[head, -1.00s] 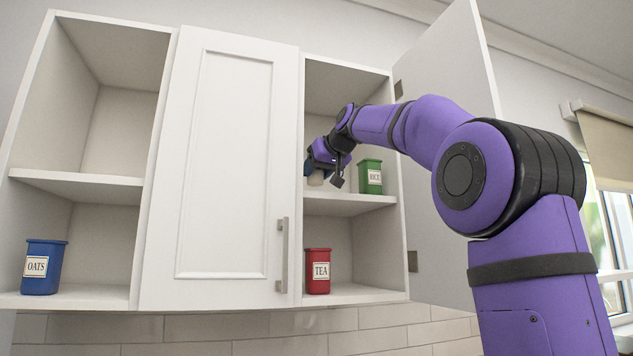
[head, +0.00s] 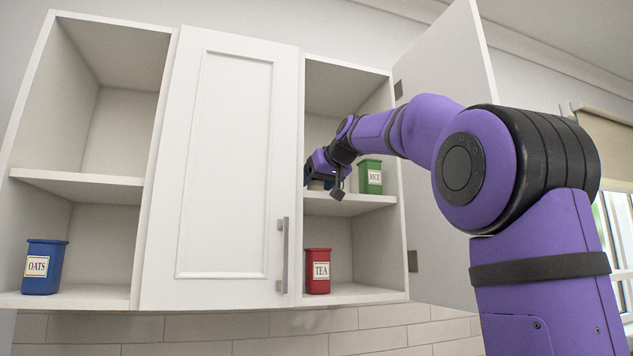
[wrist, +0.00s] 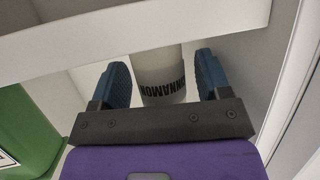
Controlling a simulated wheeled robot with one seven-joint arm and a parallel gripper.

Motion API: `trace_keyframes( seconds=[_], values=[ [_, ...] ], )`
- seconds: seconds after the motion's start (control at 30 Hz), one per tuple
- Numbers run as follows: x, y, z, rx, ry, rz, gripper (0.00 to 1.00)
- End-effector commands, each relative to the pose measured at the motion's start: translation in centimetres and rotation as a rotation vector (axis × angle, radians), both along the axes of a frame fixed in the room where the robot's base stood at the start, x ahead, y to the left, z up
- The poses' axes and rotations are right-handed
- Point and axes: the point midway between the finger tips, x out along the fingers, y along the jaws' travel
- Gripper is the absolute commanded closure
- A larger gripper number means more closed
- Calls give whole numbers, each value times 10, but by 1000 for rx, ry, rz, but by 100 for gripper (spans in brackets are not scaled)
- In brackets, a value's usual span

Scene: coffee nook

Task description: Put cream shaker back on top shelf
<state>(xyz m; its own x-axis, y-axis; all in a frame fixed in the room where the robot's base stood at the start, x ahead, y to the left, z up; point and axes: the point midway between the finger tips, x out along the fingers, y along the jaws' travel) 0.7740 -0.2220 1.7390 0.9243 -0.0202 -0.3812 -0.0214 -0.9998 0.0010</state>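The cream shaker (wrist: 159,75), with dark lettering reading CINNAMON, is between the two blue fingers of my gripper (wrist: 162,85) in the wrist view. A gap shows on both sides of it, so the fingers are open and not touching it. In the head view my gripper (head: 318,177) is inside the right cabinet just above the top shelf (head: 350,205). Only a small cream part of the shaker (head: 316,185) shows beneath it there. It appears to be at shelf level; its contact with the shelf is hidden.
A green RICE canister (head: 371,178) stands on the same shelf, right of my gripper. A red TEA canister (head: 317,271) stands below. A blue OATS canister (head: 43,267) is in the left cabinet. The right cabinet door (head: 445,150) is open; the middle door (head: 225,165) is shut.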

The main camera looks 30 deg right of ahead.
Motion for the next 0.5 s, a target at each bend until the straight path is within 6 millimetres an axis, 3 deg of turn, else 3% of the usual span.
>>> trace_keyframes(
  seconds=[0.27, 0.5],
  values=[
    [-6, 1, 5, -2, 1, -1, 30],
    [-45, 2, 21, -2, 0, -3, 30]
  ],
)
